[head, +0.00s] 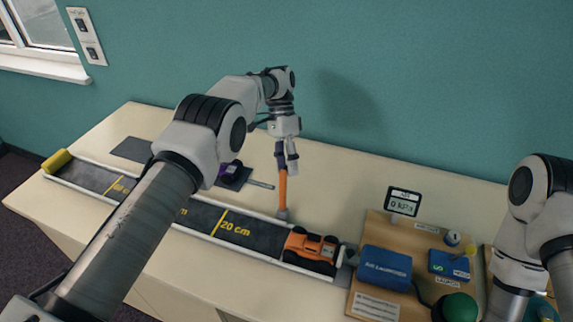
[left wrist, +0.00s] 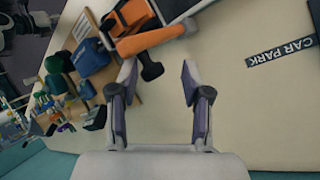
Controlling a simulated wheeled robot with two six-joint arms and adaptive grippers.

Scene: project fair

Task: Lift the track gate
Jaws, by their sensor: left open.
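The track gate shows as an orange bar (head: 283,188) with a grey foot at the far edge of the dark track (head: 203,215). Its orange bar also shows in the left wrist view (left wrist: 158,38), beyond the fingertips, with a dark knob beside it. In the head view it looks upright, but its exact tilt is hard to tell. My left gripper (head: 286,158) is by the bar's upper end, partly overlapping it. In the left wrist view my left gripper (left wrist: 158,75) is open, with nothing held between its fingers. My right gripper is outside the view.
An orange truck (head: 311,248) sits at the track's right end, close to the blue launcher (head: 385,268) on a wooden board. A dark purple toy car (head: 232,175) stands behind the track. A small display (head: 403,201) stands behind the launcher. Bare tabletop lies behind the gate.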

